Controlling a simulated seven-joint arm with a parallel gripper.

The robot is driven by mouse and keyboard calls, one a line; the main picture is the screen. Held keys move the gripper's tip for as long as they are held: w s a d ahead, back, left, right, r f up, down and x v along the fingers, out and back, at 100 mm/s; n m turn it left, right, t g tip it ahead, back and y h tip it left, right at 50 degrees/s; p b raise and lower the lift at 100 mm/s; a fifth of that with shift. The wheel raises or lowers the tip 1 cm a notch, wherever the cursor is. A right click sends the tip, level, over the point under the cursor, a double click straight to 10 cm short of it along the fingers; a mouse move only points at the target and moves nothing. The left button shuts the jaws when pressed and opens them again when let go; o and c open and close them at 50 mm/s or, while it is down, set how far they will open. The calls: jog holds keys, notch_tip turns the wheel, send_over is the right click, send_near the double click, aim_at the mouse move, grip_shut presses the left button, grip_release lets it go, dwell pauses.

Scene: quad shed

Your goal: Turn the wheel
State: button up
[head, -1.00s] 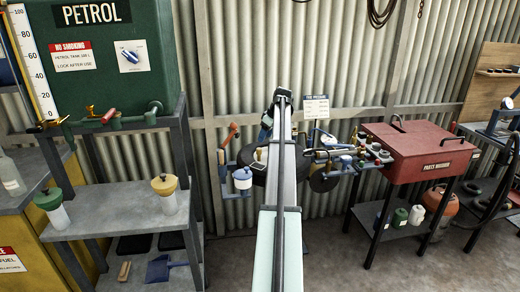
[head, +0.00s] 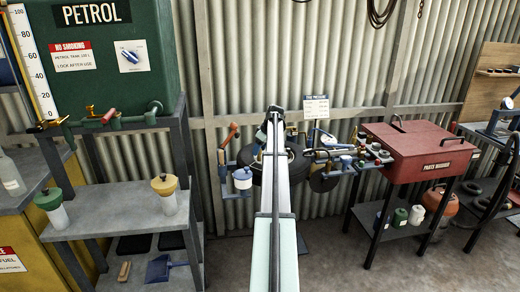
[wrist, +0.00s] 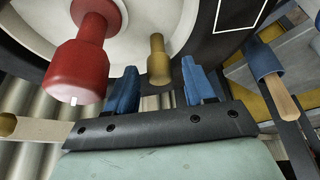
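The wheel, a black tyre (head: 298,167) with a pale centre, is mounted near the corrugated wall in the head view, its middle hidden behind my arm. In the wrist view a white disc (wrist: 190,22), seemingly the wheel's face, fills the top. A red knob (wrist: 80,65) and a smaller brass-coloured knob (wrist: 158,60) stick out from it. My gripper (wrist: 160,88) is open, its two blue fingers well apart. The brass knob shows in the gap between them; I cannot tell whether they touch it. The red knob is outside the left finger.
A blue and wooden handle (wrist: 275,82) stands close right of my gripper. A pale bar (wrist: 35,130) lies at its left. In the head view, a red parts washer (head: 415,150) stands right and a grey shelf (head: 110,222) left. Floor between them is partly clear.

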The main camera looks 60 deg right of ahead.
grip_shut()
jog(key=shift+s+a, duration=0.1)
dwell(0.7)
jog(key=shift+s+a+n+y, duration=0.25)
jog(key=shift+s+n+y, duration=0.25)
jog(key=shift+n, duration=0.55)
jog(key=shift+s+a+n+y, duration=0.25)
jog(key=shift+s+n+y, duration=0.25)
jog(key=shift+n, duration=0.55)
jog(key=shift+s+a+n+g+y, duration=0.1)
jog(key=shift+s+n+g+y, duration=0.15)
jog(key=shift+s+n, duration=0.55)
jog(key=shift+s+a+n+g+y, duration=0.1)
jog(key=shift+s+n+g+y, duration=0.2)
jog(key=shift+n, duration=0.9)
jog(key=shift+s+d+n+g+y, duration=0.1)
jog(key=shift+s+n+g+y, duration=0.15)
jog(key=shift+s+n, duration=0.55)
jog(key=shift+s+d+n+g+y, duration=0.1)
jog(key=shift+s+n+g+y, duration=0.2)
jog(key=shift+n, duration=0.8)
jog(key=shift+s+d+n+g, duration=0.35)
jog(key=shift+s+n, duration=0.2)
jog(key=shift+n, duration=0.5)
jog(key=shift+s+d+n+g, duration=0.3)
jog(key=shift+s+n, duration=0.25)
jog(key=shift+n, duration=0.5)
jog(key=shift+s, duration=0.1)
